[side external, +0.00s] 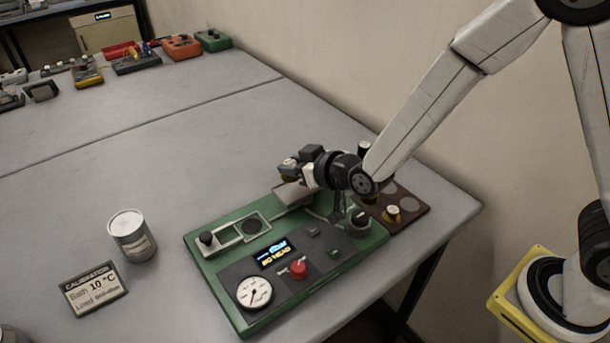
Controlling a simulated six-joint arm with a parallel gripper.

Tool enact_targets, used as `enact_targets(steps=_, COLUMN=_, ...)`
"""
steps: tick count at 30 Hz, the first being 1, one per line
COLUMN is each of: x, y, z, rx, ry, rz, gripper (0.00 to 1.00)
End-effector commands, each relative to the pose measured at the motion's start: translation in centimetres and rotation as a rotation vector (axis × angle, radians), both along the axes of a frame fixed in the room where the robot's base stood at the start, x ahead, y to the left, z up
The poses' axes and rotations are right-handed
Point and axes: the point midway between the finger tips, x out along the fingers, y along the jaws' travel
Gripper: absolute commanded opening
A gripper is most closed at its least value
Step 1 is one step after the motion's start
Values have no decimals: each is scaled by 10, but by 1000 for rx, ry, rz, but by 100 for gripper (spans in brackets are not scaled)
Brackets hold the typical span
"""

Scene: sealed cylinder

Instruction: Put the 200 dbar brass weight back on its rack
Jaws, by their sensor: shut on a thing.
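My gripper (298,166) is shut on a small brass weight (287,178), mostly hidden by the jaws. It is at the back of the green test unit (222,287), over a pale plate-like part (293,194). I cannot tell whether the weight touches that part. The brown rack (421,207) lies to the right of the unit. A brass weight with a pale top (392,214) stands at its near side, and a pale round spot (408,204) shows beside it. My arm hides part of the rack. No weight's marking is readable.
Several instruments sit at the far end; the middle table is clear.

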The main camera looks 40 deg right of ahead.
Motion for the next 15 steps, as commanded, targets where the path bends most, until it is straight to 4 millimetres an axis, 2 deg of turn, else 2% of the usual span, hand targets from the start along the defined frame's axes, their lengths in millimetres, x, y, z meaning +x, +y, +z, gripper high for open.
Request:
enact_targets(steps=5, x=0, y=0, z=-2, rx=0, ry=-1, rz=0, gripper=0)
enact_targets(steps=15, x=0, y=0, z=-30, rx=0, ry=1, rz=0, gripper=0)
